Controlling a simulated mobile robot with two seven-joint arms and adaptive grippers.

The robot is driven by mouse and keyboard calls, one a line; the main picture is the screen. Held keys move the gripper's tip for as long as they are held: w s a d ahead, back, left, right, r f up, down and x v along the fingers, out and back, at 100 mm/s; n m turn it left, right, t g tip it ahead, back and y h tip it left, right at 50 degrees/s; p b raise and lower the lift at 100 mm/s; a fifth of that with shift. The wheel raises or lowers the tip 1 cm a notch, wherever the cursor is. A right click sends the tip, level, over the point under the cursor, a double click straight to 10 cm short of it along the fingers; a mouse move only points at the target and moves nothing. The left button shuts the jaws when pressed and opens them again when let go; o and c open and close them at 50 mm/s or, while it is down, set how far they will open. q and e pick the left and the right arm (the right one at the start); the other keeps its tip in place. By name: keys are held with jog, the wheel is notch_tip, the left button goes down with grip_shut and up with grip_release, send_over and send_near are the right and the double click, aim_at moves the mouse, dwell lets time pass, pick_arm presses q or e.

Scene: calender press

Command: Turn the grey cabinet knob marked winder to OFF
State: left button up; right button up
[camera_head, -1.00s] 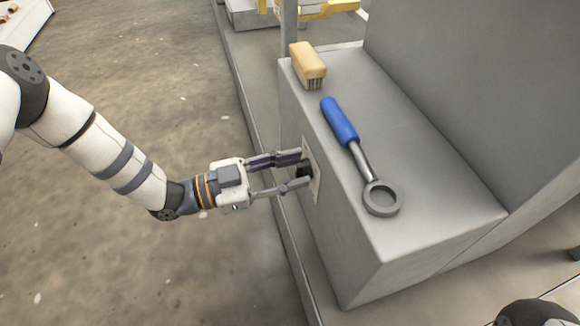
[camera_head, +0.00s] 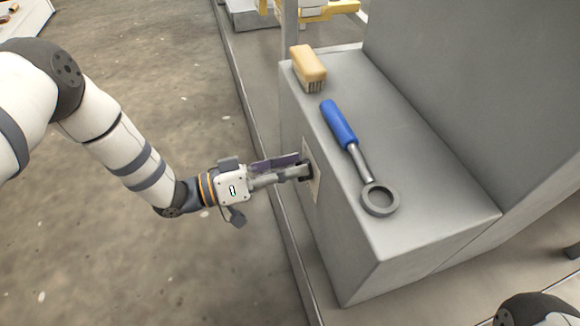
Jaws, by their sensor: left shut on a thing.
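The grey cabinet (camera_head: 340,235) stands right of centre. A pale plate (camera_head: 314,185) is on its left-hand side face. The dark knob (camera_head: 308,171) on that plate is mostly hidden behind my fingers, and its marking and pointer cannot be read. My left gripper (camera_head: 301,169) reaches in from the left, its fingertips at the plate. It is shut on the knob, with its fingers rolled so that one lies in front of the other. My right gripper is not in view.
A wooden-backed brush (camera_head: 308,66) and a blue-handled ring spanner (camera_head: 339,123) lie on the cabinet top. A taller grey housing (camera_head: 480,90) rises behind them. The floor (camera_head: 190,90) left of the cabinet is clear.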

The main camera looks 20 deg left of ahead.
pick_arm(q)
jog(key=shift+n, duration=0.5)
dwell(0.3)
jog(key=o, duration=1.1)
jog(key=v, duration=1.2)
